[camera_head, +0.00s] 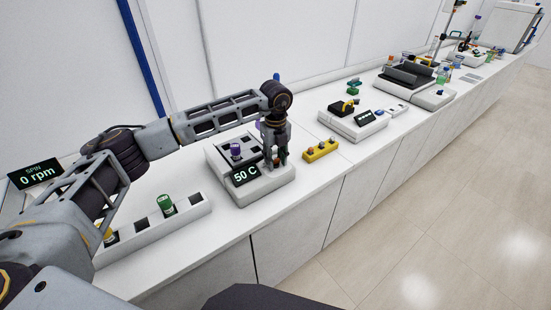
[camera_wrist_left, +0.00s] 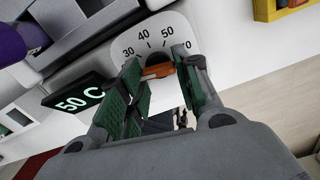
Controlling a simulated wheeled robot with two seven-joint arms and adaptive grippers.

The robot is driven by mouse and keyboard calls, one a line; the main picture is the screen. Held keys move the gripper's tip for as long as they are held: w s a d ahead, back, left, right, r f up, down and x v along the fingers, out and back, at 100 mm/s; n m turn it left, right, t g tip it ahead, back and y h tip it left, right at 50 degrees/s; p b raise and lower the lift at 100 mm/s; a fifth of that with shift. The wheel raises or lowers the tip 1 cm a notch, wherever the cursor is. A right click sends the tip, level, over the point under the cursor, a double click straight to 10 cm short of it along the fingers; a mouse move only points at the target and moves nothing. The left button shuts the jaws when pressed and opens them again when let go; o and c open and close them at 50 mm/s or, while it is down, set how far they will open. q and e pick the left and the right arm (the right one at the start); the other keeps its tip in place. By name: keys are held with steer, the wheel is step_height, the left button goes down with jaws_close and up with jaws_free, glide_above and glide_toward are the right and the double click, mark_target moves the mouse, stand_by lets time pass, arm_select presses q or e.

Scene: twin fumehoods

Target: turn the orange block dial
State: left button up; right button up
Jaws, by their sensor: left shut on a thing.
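The orange dial (camera_wrist_left: 158,70) sits on a white face with a printed scale (camera_wrist_left: 150,38) reading 30 to 70. The dial belongs to the grey-white block heater (camera_head: 265,190), whose display (camera_head: 245,174) reads 50 C; the display also shows in the left wrist view (camera_wrist_left: 80,101). My left gripper (camera_head: 276,162) reaches down at the heater's front right. In the left wrist view its green-padded fingers (camera_wrist_left: 160,68) are shut on the orange dial, one on each side. In the head view the gripper hides most of the dial. My right gripper is in neither view.
A purple-capped vial (camera_head: 236,150) stands in the block. A yellow rack (camera_head: 320,151) stands close to the right of the heater. A white rack with a green-capped vial (camera_head: 165,204) is at left. Another instrument (camera_head: 352,125) stands farther right. The bench front is clear.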

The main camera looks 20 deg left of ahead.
mark_target(275, 161)
arm_select(q)
steer(key=o, duration=1)
step_height(275, 161, up, 12)
stand_by(0.3)
stand_by(0.4)
